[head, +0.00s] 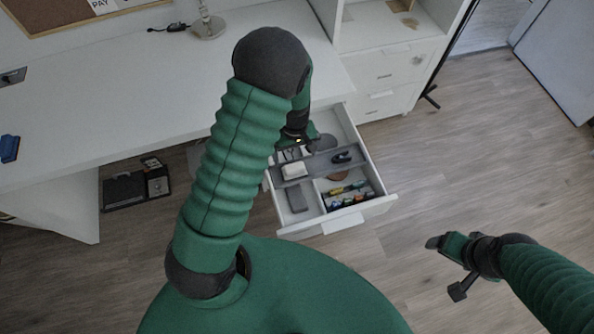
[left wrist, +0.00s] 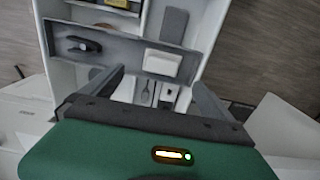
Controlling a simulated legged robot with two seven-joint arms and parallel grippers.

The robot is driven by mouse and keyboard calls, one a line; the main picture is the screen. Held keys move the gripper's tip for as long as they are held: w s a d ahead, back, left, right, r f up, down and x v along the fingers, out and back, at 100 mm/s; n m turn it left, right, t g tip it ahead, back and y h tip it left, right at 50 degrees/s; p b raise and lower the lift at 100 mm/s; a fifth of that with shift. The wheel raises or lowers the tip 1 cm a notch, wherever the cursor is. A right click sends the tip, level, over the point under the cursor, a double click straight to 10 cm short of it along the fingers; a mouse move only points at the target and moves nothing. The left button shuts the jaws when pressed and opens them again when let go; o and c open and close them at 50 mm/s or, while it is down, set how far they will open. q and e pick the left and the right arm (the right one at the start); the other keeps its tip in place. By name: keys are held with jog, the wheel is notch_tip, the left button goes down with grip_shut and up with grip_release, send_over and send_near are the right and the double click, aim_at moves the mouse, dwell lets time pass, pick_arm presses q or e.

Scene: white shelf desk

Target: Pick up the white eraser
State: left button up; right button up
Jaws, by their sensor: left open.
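The white eraser (head: 294,170) is a small white block lying in a grey divided organizer inside the open drawer. In the left wrist view the eraser (left wrist: 162,62) lies just beyond the fingers, nearly in line with the gap between them. My left gripper (head: 306,142) is over the back part of the drawer, partly hidden by its own arm. The left wrist view shows the left gripper (left wrist: 157,88) with its two grey fingers apart and nothing between them. My right gripper (head: 446,268) hangs over the floor at right, fingers apart and empty, away from the drawer.
The drawer (head: 352,215) also holds a black stapler (head: 341,157), a dark grey block (head: 297,198) and several coloured items (head: 347,197). Its walls and the organizer dividers stand close around the eraser. The white desk (head: 100,110) lies to the left. Floor at right is clear.

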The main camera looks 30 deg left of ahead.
aim_at(294, 167)
pick_arm(q)
notch_tip(294, 167, down, 4)
jog(key=shift+r, duration=0.2)
jog(key=f, duration=0.2)
jog(key=f+b, duration=0.1)
jog(key=f, duration=0.1)
jog(key=shift+s+f, duration=0.2)
jog(key=shift+f, duration=0.2)
jog(key=shift+w+a+f, duration=0.1)
jog(key=shift+f, duration=0.3)
jog(key=c, duration=1.5)
notch_tip(294, 167, up, 10)
jog(key=shift+r+p, duration=0.1)
jog(key=shift+p, duration=0.65)
